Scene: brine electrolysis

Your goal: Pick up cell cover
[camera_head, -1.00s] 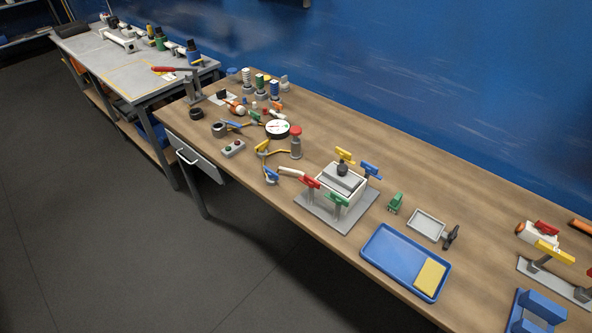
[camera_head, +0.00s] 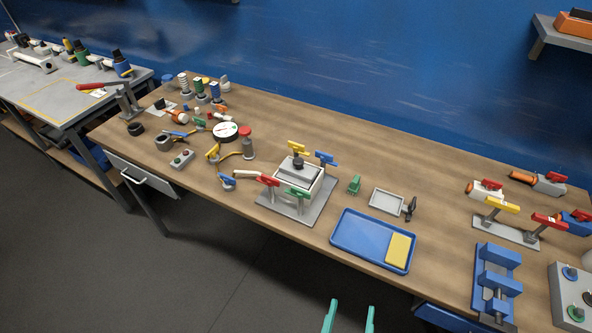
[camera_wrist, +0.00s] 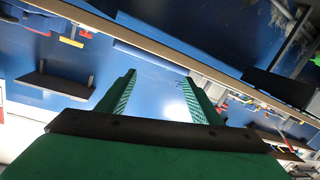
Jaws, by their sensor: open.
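The cell cover (camera_head: 296,172) is a grey plate with a dark round knob on top. It sits on the white box-shaped cell (camera_head: 309,191), which stands on a grey base plate (camera_head: 277,207) on the wooden bench. Red, green, yellow and blue clamps surround the cell. My gripper (camera_head: 350,316) shows as two green fingertips at the bottom edge of the head view, apart, empty and well in front of the bench. In the wrist view my gripper (camera_wrist: 160,90) also has its fingers spread with nothing between them. I cannot make out the cover in the wrist view.
A blue tray (camera_head: 358,250) with a yellow sponge (camera_head: 398,249) lies right of the cell. A small grey tray (camera_head: 387,201) and a green clip (camera_head: 354,184) are behind it. A gauge (camera_head: 225,131) and tools crowd the left. Bare bench lies behind the cell.

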